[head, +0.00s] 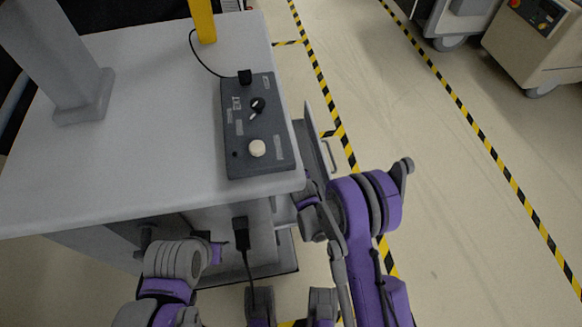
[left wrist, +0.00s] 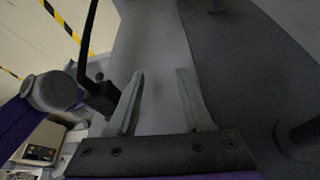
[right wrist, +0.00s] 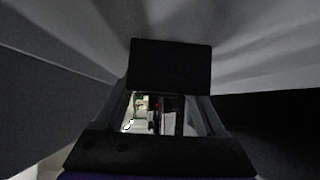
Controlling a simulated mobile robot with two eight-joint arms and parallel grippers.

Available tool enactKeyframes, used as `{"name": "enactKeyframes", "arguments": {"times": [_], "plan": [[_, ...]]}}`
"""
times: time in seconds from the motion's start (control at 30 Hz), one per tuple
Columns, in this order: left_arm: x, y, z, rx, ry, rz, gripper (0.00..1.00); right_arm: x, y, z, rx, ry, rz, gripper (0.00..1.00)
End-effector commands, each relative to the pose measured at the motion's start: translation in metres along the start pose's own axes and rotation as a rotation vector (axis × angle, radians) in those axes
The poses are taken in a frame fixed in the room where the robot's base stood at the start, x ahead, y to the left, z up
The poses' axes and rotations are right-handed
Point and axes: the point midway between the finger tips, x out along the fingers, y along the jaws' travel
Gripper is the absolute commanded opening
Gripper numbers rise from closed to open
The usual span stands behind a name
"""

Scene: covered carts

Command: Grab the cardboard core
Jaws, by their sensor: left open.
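I cannot make out a cardboard core in any view. My left gripper (left wrist: 160,80) is open, its two grey fingers apart with nothing seen between them. It faces a grey surface, and a black plug with a cable (left wrist: 100,92) is close beside its left finger. In the head view, my left arm reaches to the front of the cart, below its grey top (head: 110,165); its fingertips are hidden there. My right gripper (right wrist: 165,97) is in a dark view, with a black block (right wrist: 170,65) in front of it. Whether it grips anything is unclear.
A dark control box (head: 257,125) with knobs lies on the cart top. A yellow post (head: 203,20) and a grey column (head: 70,60) rise from it. A thin grey panel (head: 316,140) stands at the cart's right edge.

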Motion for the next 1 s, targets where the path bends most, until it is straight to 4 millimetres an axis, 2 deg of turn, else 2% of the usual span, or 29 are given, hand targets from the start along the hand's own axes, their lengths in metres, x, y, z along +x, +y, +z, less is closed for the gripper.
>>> {"name": "enactKeyframes", "arguments": {"times": [0.03, 0.3, 0.4, 0.87, 1.0], "plan": [[-0.0001, 0.0, 0.0, 0.0, 0.0, 0.0, 0.5, -0.0002, -0.0001, 0.0, 0.0, 0.0, 0.0, 0.63], [0.0, 0.0, 0.0, 0.0, 0.0, 0.0, 0.5, -0.0003, -0.0001, 0.0001, 0.0, 0.0, 0.0, 0.15], [0.0, 0.0, 0.0, 0.0, 0.0, 0.0, 0.5, -0.0004, -0.0002, 0.0001, 0.0, 0.0, 0.0, 0.0], [-0.0002, 0.0, -0.0001, 0.0, 0.0, 0.0, 0.5, -0.0007, -0.0002, -0.0004, 0.0, 0.0, 0.0, 0.0], [-0.0035, 0.0, -0.0012, 0.0, 0.001, 0.0, 0.5, -0.0079, -0.0002, -0.0097, 0.0, 0.0, 0.0, 0.0]]}}
